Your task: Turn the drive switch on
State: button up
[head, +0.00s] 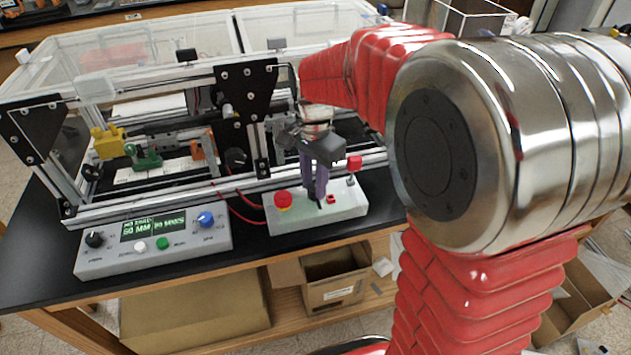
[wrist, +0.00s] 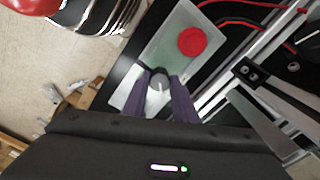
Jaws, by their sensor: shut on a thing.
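The switch box (head: 347,208) is a pale box on the black bench top, and it also shows in the wrist view (wrist: 158,53). A dark round knob (wrist: 160,74) with a pale line on it, apparently the drive switch, sits on the box between my fingertips. My gripper (head: 319,200), with purple fingers, reaches down onto the box from above. In the wrist view my gripper (wrist: 161,88) is shut on the knob. In the head view the fingers mostly hide the knob. I cannot tell which setting its line marks.
A red mushroom button (head: 283,201) is left of my fingers on the same box. A control panel (head: 150,258) with a lit display stands left. The extrusion frame (head: 200,190) rises behind.

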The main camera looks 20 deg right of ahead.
jog(key=o, duration=1)
jog(key=shift+o, duration=0.2)
jog(key=shift+r, duration=0.15)
notch_tip(320, 180, up, 13)
jog(key=shift+r, duration=0.2)
jog(key=n+t, duration=0.1)
jog(key=n, duration=0.6)
send_near(314, 185)
jog(key=s+r, duration=0.1)
jog(key=s, duration=0.1)
jog(key=s+f+n+t, duration=0.1)
jog(key=s+n+t, duration=0.3)
jog(key=s, duration=1.2)
jog(key=shift+s+n+t, duration=0.25)
jog(key=shift+n+t, duration=0.05)
jog(key=shift+n, duration=0.3)
